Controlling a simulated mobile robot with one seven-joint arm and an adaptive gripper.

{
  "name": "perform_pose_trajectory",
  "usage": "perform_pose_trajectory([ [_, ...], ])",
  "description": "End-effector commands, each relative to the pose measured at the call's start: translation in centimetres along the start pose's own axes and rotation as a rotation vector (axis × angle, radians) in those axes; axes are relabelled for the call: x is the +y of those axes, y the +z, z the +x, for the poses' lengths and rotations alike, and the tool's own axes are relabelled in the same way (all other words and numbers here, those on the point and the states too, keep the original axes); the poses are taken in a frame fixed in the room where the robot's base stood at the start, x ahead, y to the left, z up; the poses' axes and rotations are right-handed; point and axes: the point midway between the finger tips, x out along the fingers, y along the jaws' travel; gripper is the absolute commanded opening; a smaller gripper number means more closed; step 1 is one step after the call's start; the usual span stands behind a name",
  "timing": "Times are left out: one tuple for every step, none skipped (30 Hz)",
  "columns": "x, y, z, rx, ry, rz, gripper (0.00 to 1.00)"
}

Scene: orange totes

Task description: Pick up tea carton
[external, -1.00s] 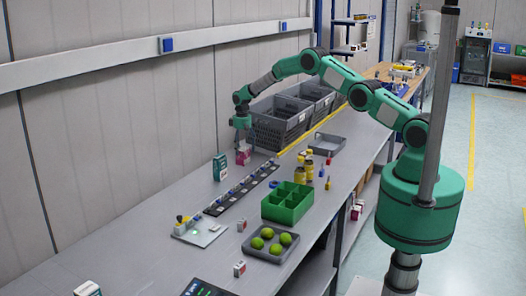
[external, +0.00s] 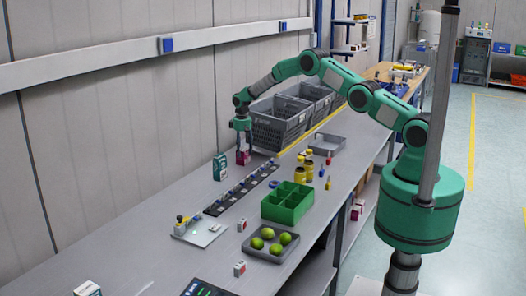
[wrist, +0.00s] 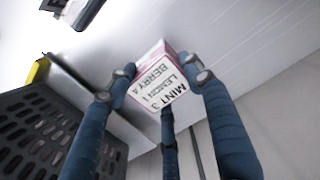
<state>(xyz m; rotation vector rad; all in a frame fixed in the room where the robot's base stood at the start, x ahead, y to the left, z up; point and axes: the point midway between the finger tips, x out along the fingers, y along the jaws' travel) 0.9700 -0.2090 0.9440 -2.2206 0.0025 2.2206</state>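A pink and white tea carton (wrist: 156,78) shows in the wrist view, with the words berry, lemon and mint on its pale face. In the external view it is a small dark pink box (external: 243,157) at the wall side of the grey bench. My gripper (external: 241,145) points down right over it. In the wrist view the blue fingers of my gripper (wrist: 160,73) stand around the carton, with a fingertip close at its left and right sides and a third finger below. Whether they press on it is unclear.
Dark grey crates (external: 277,124) stand close beside the gripper; one crate wall (wrist: 50,130) fills the wrist view's lower left. A green carton (external: 220,167) stands nearby at left. A black strip (external: 241,188), a green divided bin (external: 287,203) and a fruit tray (external: 270,243) lie nearer.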

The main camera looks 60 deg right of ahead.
Motion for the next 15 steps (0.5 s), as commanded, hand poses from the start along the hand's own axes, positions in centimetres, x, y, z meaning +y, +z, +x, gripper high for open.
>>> perform_pose_trajectory([
  [0.0,0.0,0.0,0.000,0.000,0.000,0.18],
  [0.0,0.0,-0.1,0.001,0.000,0.000,0.18],
  [0.0,0.0,-0.1,0.001,0.000,0.000,0.18],
  [0.0,0.0,-0.1,0.001,0.000,0.000,0.18],
  [0.0,0.0,0.0,0.001,0.000,0.000,0.18],
  [0.0,0.0,0.0,0.001,0.000,0.000,0.18],
  [0.0,0.0,-0.1,0.001,0.000,0.000,0.18],
  [0.0,0.0,-0.1,0.001,0.000,0.000,0.18],
  [0.0,0.0,-0.1,0.001,0.000,0.000,0.18],
  [0.0,0.0,-0.2,0.001,0.000,0.000,0.18],
  [0.0,0.0,-0.3,0.001,0.000,0.000,0.18],
  [0.0,-0.1,-0.5,0.001,0.000,0.000,0.18],
  [0.0,-0.1,-0.6,0.001,0.000,0.000,0.18],
  [0.0,-0.1,-0.8,0.001,0.000,0.000,0.18],
  [0.0,-0.1,-1.1,0.002,0.000,0.000,0.18],
])
